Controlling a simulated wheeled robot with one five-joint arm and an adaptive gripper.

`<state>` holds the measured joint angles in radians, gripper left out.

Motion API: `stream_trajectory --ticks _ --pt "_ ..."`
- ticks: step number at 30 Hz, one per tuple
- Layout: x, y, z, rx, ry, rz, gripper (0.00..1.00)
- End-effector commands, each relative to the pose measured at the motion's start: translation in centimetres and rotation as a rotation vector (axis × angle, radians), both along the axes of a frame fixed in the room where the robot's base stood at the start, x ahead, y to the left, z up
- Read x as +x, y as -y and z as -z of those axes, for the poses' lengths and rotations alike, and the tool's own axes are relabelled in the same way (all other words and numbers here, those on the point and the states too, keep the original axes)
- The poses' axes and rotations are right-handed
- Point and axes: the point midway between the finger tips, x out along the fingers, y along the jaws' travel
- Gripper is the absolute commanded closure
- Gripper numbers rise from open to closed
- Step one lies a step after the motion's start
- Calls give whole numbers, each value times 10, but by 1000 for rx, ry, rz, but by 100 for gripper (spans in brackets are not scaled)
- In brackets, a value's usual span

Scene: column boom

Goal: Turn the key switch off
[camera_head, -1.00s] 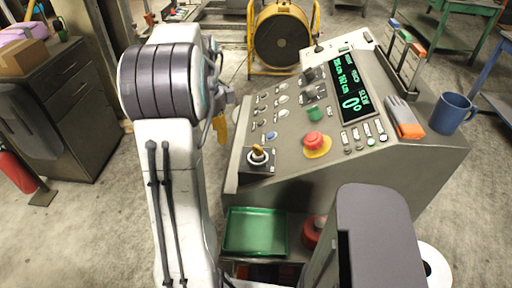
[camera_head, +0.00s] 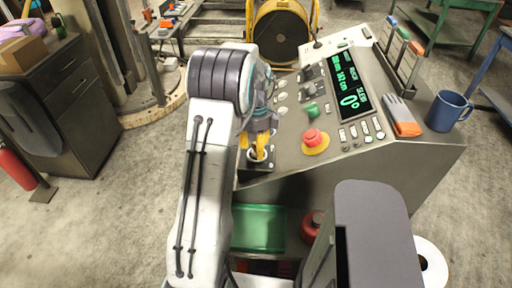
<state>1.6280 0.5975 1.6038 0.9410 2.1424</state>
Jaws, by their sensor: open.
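The key switch (camera_head: 257,154) sits at the near left corner of the slanted control console, on a dark plate with a light round collar. My gripper (camera_head: 256,146), with yellow fingers, is right over it, pointing down, one finger on each side as far as I can see. The fingers are open. They and my arm hide most of the key, so its angle is not clear. I cannot tell whether the fingers touch the key.
A red mushroom button (camera_head: 312,137) on a yellow disc and a green knob (camera_head: 311,110) stand right of the key switch. A glove (camera_head: 402,115) and a blue mug (camera_head: 449,111) are on the right side of the console. A green tray (camera_head: 259,228) lies below.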

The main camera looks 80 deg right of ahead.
Motion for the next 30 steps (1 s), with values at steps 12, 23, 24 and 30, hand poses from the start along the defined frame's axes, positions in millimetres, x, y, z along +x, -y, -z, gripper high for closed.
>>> stream_trajectory --ticks 12,23,24,30 --pt "0 0 10 -1 -1 -1 55" --pt "0 0 10 -1 -1 -1 76" --pt "0 0 10 -1 -1 -1 80" --pt "0 0 10 -1 -1 -1 98"
